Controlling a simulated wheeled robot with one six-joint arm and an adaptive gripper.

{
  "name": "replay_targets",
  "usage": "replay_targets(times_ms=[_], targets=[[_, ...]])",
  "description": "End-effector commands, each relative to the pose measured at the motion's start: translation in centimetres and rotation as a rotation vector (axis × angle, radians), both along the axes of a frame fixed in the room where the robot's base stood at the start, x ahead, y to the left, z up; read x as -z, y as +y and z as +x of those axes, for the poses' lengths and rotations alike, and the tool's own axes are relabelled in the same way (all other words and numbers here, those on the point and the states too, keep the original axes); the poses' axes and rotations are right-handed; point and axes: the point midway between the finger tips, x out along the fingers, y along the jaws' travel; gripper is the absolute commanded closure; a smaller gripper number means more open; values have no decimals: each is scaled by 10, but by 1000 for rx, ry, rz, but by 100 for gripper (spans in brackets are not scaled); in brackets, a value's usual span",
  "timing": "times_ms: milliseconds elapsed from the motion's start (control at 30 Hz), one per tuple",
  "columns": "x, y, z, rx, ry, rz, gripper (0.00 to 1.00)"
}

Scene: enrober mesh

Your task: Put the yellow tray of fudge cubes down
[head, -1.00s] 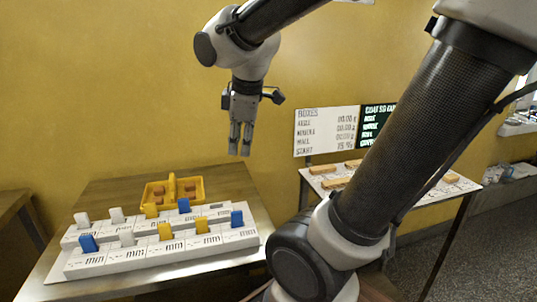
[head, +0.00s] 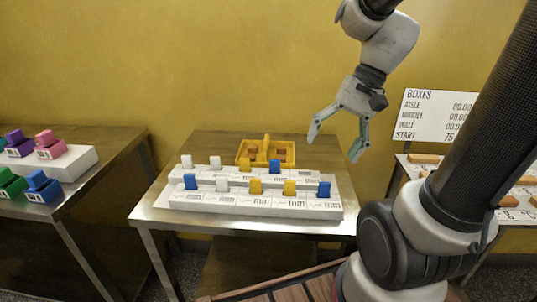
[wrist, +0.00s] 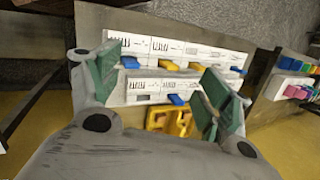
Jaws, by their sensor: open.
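The yellow tray (head: 288,153) stands on the middle table, behind the white tiered rack, with brown fudge cubes in its compartments and a raised yellow handle in its middle. It also shows in the wrist view (wrist: 158,118), partly hidden by my gripper. My gripper (head: 333,148) is open and empty, in the air to the right of the tray and above the table's right edge, apart from the tray. In the wrist view its green fingers (wrist: 160,82) are spread wide.
A white tiered rack (head: 215,201) with blue, white and yellow pieces fills the table's front. A left table (head: 100,185) holds coloured pieces on a white stand. A board headed BOXES (head: 430,115) stands behind the right table, which bears brown bars.

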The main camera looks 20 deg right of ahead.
Motion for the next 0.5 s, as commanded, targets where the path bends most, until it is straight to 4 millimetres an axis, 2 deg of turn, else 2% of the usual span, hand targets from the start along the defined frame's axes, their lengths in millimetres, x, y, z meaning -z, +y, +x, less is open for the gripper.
replay_targets(times_ms=[100, 300, 500], targets=[[13, 15, 27, 138, 144, 160, 21], [34, 34, 81, 368, 359, 441, 21], [61, 32, 145, 597, 544, 733, 21]])
